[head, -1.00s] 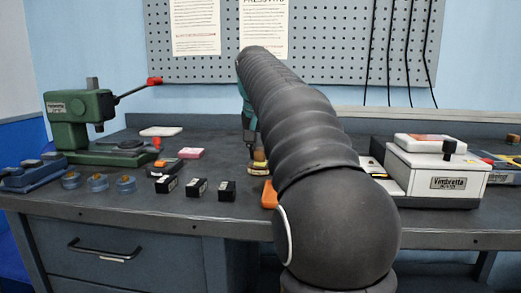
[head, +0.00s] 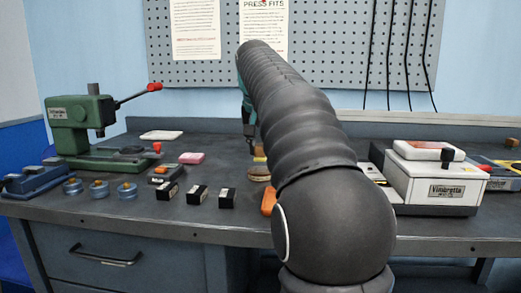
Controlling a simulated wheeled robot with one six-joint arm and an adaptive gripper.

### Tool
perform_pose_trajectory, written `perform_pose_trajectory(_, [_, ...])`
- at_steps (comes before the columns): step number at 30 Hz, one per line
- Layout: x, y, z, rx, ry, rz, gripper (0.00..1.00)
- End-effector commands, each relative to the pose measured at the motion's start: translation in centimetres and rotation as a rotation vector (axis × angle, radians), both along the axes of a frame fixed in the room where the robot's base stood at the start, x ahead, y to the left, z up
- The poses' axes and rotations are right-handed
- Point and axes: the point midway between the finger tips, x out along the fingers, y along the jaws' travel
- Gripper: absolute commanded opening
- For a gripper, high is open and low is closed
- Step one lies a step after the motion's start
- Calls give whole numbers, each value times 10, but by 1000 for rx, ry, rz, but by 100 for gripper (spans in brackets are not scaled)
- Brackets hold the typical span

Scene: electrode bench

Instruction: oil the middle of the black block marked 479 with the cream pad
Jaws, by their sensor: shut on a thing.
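My gripper (head: 251,142) is at the middle of the bench, mostly hidden behind my arm. It is shut on a small pale yellow thing (head: 259,159) that looks like the cream pad; only a sliver of it shows. A round tan thing (head: 258,174) lies just below it on the bench; I cannot tell whether they touch. Three small black blocks stand in a row to the left of the gripper: left block (head: 168,191), middle block (head: 197,194) and right block (head: 228,198). Their pale marks are too small to read, so I cannot tell which is 479.
A green press (head: 80,125) with a red-tipped lever stands at the left. Near it are several blue-grey round holders (head: 100,188), a pink pad (head: 191,158) and a white slab (head: 161,136). An orange thing (head: 268,201) lies beside my arm. A white machine (head: 432,180) stands right.

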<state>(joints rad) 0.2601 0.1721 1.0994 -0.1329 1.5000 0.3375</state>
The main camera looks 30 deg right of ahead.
Motion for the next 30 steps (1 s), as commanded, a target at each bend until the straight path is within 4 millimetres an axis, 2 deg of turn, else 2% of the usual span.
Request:
perform_pose_trajectory(17, [1, 0, 38, 0, -2, -1, 2])
perform_pose_trajectory(30, [0, 0, 41, 0, 0, 0, 2])
